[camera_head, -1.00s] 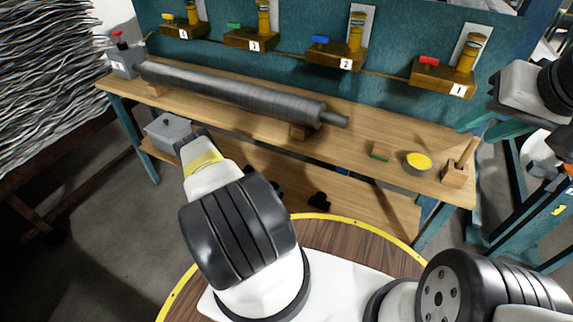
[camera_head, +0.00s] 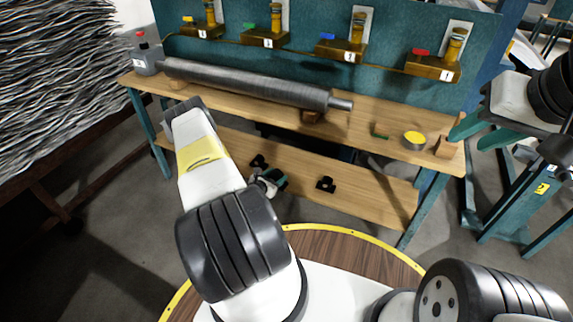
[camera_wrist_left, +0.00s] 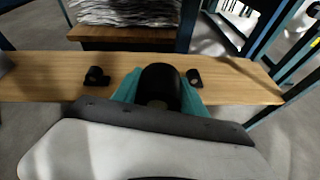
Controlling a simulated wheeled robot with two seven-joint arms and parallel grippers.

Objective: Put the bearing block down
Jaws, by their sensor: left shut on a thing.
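My left gripper (camera_head: 268,180) is low at the lower shelf (camera_head: 380,196), partly hidden behind my arm in the head view. In the left wrist view its teal fingers (camera_wrist_left: 160,94) are shut on a black bearing block (camera_wrist_left: 160,80), one finger on each side. Whether the held block touches the shelf, I cannot tell. Two other black bearing blocks stand on the shelf, one to the left (camera_wrist_left: 97,77) and one to the right (camera_wrist_left: 194,78); they also show in the head view. My right gripper (camera_head: 478,133) is open and empty near the bench's right end.
A long grey roll (camera_head: 245,84) lies on wooden supports on the bench top (camera_head: 365,118). A yellow-topped tin (camera_head: 414,140) and a grey bottle-like container (camera_head: 146,58) stand there too. Numbered valve stations line the teal back panel. The lower shelf is clear toward its right end.

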